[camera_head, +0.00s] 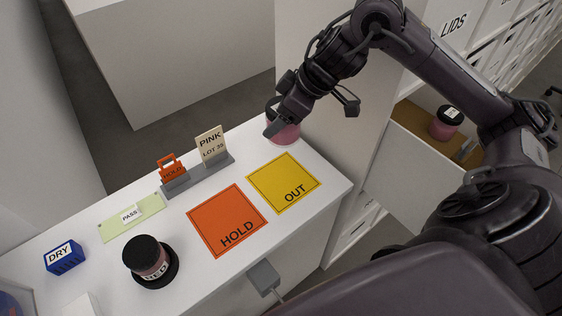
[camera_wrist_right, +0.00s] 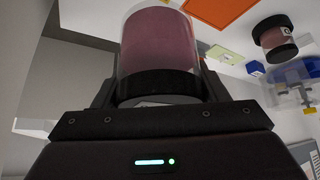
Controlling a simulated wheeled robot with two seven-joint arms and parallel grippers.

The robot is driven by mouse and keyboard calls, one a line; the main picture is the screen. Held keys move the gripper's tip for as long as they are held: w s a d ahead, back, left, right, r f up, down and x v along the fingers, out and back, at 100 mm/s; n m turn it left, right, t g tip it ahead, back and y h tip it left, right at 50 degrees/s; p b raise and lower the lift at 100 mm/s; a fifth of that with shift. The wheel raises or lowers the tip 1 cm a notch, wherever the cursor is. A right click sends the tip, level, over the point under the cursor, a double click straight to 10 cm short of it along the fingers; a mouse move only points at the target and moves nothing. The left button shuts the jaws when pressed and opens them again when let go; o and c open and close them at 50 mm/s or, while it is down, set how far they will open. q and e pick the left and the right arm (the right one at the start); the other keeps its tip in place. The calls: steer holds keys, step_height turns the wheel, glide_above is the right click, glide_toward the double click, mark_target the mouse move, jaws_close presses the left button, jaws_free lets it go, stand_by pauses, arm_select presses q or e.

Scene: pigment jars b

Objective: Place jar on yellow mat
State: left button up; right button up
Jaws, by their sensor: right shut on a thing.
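The yellow mat (camera_head: 270,187), marked OUT, lies bare at the right end of the white table. My right gripper (camera_head: 280,122) is shut on a pink jar (camera_head: 286,134) just beyond the mat's far edge, near the table's back right corner. The gripper hides part of the jar. In the right wrist view the clear-walled jar (camera_wrist_right: 160,42) sits between the fingers, its black band close to the gripper. I cannot tell its exact height over the table. My left gripper is not in view.
An orange HOLD mat (camera_head: 213,222) lies left of the yellow one. A PINK LOT sign (camera_head: 211,143) and an orange tag (camera_head: 171,168) stand behind. A black-lidded jar (camera_head: 147,258) and a blue DRY block (camera_head: 64,257) stand left. Another pink jar (camera_head: 444,126) sits in an open drawer.

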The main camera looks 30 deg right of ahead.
step_height(320, 180, down, 17)
steer(key=shift+f, duration=0.1)
stand_by(0.3)
steer(key=shift+f, duration=0.15)
steer(key=o, duration=1.1)
steer(key=shift+c, duration=0.2)
steer(key=p+v, duration=0.3)
steer(key=v, duration=0.9)
steer(key=shift+p, duration=0.3)
